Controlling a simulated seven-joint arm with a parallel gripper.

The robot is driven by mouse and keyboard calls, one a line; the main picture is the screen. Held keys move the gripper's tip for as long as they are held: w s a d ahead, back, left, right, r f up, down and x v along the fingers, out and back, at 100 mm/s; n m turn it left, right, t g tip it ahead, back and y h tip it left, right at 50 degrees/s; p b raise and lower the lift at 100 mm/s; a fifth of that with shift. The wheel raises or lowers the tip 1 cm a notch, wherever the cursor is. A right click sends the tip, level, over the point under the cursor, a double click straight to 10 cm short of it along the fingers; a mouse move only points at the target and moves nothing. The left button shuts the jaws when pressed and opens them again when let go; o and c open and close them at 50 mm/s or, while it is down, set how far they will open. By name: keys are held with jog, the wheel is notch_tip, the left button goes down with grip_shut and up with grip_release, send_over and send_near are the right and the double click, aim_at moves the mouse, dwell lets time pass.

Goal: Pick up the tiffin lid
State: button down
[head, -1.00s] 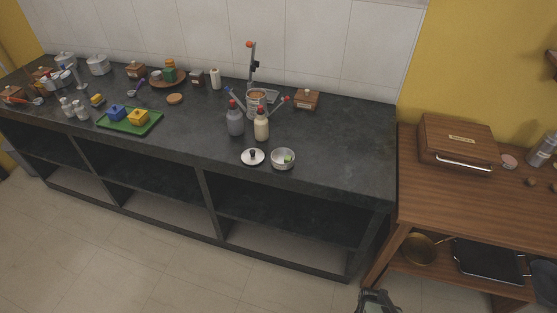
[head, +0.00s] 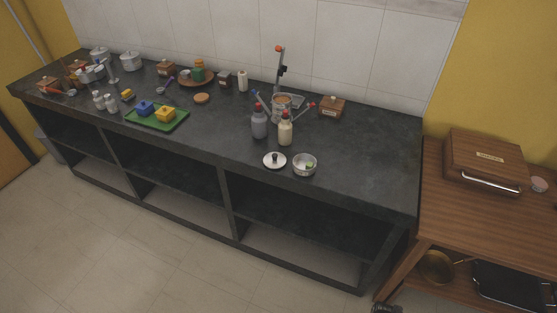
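A round silver lid with a dark knob (head: 274,160), which looks like the tiffin lid, lies flat near the front edge of the dark counter. Just right of it stands a small open steel bowl (head: 305,165) with something green inside. A small dark piece at the bottom edge of the head view looks like the top of my gripper (head: 386,309). It is low over the floor, well away from the lid and below counter height in the picture. Its fingers are cut off, so I cannot tell if it is open.
A grey bottle (head: 259,124) and a cream bottle (head: 285,130) stand close behind the lid. A green tray (head: 175,121) with a blue and a yellow block lies to the left. The counter's right part is clear. A wooden table (head: 450,212) stands to the right.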

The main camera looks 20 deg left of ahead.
jog(key=c, duration=1.8)
grip_release()
jog(key=shift+c, duration=0.2)
jog(key=o, duration=1.8)
jog(key=shift+o, duration=0.2)
